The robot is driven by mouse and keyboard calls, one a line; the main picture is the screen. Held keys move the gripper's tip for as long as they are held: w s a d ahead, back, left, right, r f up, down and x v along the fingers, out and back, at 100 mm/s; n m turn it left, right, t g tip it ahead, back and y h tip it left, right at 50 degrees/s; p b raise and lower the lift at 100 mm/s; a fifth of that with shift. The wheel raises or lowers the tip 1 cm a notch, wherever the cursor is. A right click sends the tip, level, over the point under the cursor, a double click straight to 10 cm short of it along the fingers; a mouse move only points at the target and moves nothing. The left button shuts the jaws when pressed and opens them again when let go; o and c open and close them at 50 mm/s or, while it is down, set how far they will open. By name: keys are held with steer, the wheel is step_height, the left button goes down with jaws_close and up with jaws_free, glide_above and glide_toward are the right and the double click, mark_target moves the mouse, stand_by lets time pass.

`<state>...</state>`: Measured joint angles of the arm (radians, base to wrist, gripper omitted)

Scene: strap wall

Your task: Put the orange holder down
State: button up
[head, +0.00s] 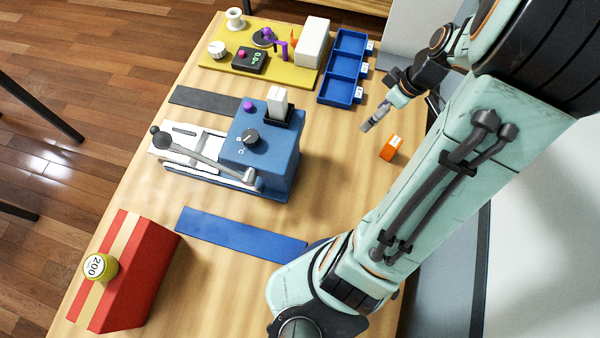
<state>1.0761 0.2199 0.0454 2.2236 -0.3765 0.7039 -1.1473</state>
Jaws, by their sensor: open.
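A small orange block (389,150), which looks like the orange holder, rests on the wooden table at the right, close to my arm. It has a small pale patch on its top. My gripper (367,126) is open and empty, up and to the left of the orange block. A gap shows between them in this view. The fingertips are small here, and their height above the table is hard to tell.
A blue machine (262,150) with a lever stands mid-table. A yellow board (215,62) with several parts and a blue compartment tray (340,91) are at the back. A red box (150,262), a blue strip (240,234) and a dark strip (205,99) lie left.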

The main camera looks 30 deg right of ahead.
steer(key=a+r+g, duration=0.2)
steer(key=a+r, duration=0.3)
steer(key=a, duration=0.7)
steer(key=s+a+r+m+h, duration=0.1)
steer(key=s+a+r+m, duration=0.1)
steer(key=s+a, duration=0.6)
steer(key=shift+a+r+m+g, duration=0.3)
steer(key=shift+a+m+g, duration=0.15)
steer(key=shift+a, duration=0.35)
steer(key=shift+s, duration=0.1)
